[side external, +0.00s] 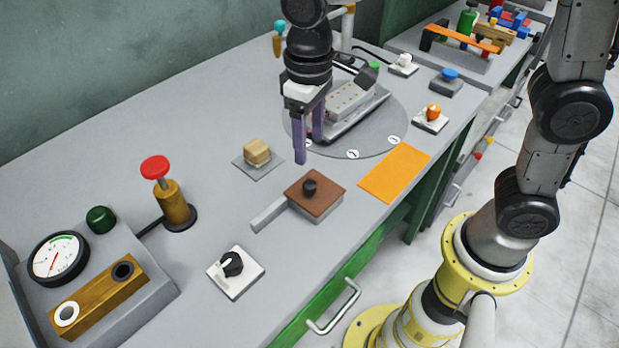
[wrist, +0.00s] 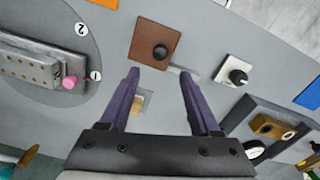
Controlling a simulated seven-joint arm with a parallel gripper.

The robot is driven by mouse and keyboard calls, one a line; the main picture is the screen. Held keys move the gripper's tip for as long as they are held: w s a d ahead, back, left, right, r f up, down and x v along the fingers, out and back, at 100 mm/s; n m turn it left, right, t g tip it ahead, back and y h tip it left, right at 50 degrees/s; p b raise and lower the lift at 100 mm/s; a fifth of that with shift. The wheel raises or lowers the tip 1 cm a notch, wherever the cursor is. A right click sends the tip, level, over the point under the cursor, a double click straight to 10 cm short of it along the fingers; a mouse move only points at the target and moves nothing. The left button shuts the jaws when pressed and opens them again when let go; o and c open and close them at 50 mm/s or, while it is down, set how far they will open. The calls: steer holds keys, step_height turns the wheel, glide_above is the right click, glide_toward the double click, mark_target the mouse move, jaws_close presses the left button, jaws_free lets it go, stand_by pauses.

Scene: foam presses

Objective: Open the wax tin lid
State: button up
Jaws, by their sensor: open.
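The wax tin shows as a square brown lid (side external: 328,194) with a dark round knob (side external: 310,186) at its middle, sitting on a low grey body. It looks closed. A flat grey bar (side external: 268,213) extends from its left side. In the wrist view the brown lid (wrist: 147,32) and its knob (wrist: 160,52) lie beyond the fingertips. My gripper (side external: 309,150) is open and empty, with purple fingers pointing down. It hangs above the bench, behind the tin in the side view, and touches nothing visible. The wrist view shows both fingers (wrist: 159,74) spread apart.
A wooden block (side external: 257,154) on a small grey plate stands left of my gripper. A round turntable (side external: 378,144) carries a grey fixture (side external: 350,100) close behind the fingers. A black knob switch (side external: 233,264), red-topped post (side external: 155,168) and orange sheet (side external: 395,172) surround the tin.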

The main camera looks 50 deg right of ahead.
mark_target(310, 184)
step_height(310, 184, down, 10)
steer(key=shift+f, duration=0.25)
steer(key=shift+c, duration=0.3)
jaws_close()
stand_by(1.3)
